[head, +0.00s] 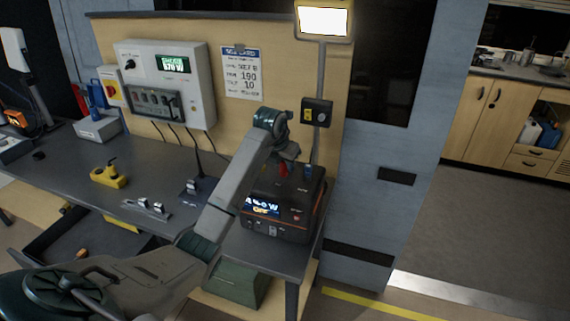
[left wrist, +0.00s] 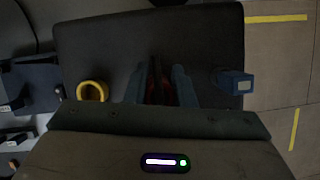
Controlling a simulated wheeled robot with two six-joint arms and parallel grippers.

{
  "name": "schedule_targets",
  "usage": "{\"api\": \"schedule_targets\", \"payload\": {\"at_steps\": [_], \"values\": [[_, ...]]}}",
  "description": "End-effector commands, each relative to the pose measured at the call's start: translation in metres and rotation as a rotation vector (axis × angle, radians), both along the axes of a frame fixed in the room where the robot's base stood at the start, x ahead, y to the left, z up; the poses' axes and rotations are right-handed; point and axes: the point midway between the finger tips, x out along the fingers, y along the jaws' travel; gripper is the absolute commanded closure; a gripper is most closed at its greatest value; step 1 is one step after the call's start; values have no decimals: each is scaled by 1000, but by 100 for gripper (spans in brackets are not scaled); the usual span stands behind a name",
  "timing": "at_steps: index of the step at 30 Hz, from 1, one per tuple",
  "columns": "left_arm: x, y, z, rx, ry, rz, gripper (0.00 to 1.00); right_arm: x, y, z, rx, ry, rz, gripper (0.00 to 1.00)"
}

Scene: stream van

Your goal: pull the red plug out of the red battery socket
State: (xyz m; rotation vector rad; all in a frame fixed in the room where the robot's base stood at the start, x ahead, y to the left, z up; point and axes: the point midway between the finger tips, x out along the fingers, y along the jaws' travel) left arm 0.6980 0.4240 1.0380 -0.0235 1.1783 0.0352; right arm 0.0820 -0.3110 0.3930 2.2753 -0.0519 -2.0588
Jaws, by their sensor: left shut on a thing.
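The battery box (head: 290,215) is dark with orange trim and a lit front display, and stands at the right end of the bench. My left gripper (head: 287,160) is over its top, pointing down. In the left wrist view its fingers (left wrist: 160,88) are shut on the red plug (left wrist: 161,95), which shows as a narrow red strip between them. The red plug (head: 284,171) also shows below the gripper in the head view. The red socket is hidden, so I cannot tell how deep the plug sits. My right gripper is not in view.
A blue plug (left wrist: 235,82) stands on the box right of my fingers, and a yellow ring (left wrist: 92,91) lies left of them. A yellow tool (head: 108,177) and a metal bracket (head: 147,207) lie on the bench (head: 150,170).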

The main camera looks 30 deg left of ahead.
Motion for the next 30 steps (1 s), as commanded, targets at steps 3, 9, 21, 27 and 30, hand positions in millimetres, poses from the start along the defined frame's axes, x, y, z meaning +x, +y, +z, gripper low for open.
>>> {"api": "schedule_targets", "payload": {"at_steps": [3,9,21,27,30], "values": [[0,0,2,0,-1,0,100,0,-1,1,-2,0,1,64],[0,0,7,0,-1,0,100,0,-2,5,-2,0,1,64],[0,0,17,0,-1,0,100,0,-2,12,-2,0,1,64],[0,0,22,0,-1,0,100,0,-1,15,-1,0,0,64],[0,0,25,0,-1,0,100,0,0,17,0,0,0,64]]}}
